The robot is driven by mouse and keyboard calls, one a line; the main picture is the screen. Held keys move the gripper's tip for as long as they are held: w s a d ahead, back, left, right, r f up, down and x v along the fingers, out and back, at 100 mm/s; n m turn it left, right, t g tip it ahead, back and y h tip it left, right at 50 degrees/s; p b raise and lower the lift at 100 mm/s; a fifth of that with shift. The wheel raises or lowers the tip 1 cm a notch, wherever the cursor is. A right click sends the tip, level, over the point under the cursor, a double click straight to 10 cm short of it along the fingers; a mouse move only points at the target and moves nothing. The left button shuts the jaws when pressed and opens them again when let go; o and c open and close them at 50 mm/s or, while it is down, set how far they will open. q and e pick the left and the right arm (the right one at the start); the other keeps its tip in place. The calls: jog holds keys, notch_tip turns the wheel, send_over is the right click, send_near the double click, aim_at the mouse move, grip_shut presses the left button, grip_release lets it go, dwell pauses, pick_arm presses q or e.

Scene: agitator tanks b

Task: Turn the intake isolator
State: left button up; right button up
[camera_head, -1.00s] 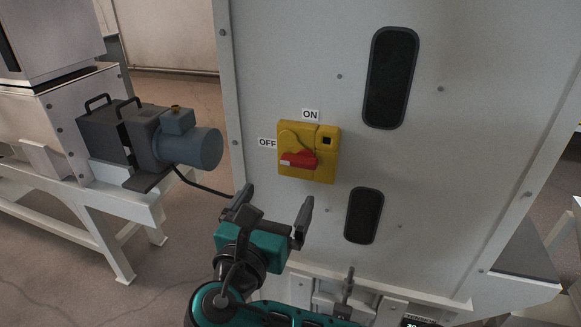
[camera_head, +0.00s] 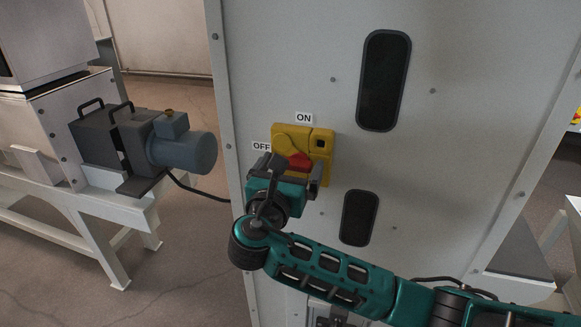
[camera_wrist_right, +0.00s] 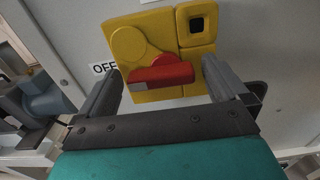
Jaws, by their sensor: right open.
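The intake isolator is a yellow box (camera_head: 323,143) with a red handle (camera_head: 300,161) on a pale grey cabinet panel. An "ON" label (camera_head: 304,118) sits above it and an "OFF" label (camera_head: 261,146) to its left. In the right wrist view the red handle (camera_wrist_right: 163,76) lies nearly level across the yellow body (camera_wrist_right: 150,24). My right gripper (camera_head: 293,168) is in front of the isolator's lower part. In the wrist view its open fingers (camera_wrist_right: 170,88) stand to either side of the handle, with nothing gripped. Contact cannot be told. My left gripper is not in view.
The cabinet panel (camera_head: 440,150) has two dark oval windows, one upper (camera_head: 384,80) and one lower (camera_head: 359,218), right of the isolator. A blue-grey motor (camera_head: 183,148) on a white frame (camera_head: 100,235) stands to the left, with a cable running toward the cabinet.

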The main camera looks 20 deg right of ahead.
jog(key=c, duration=1)
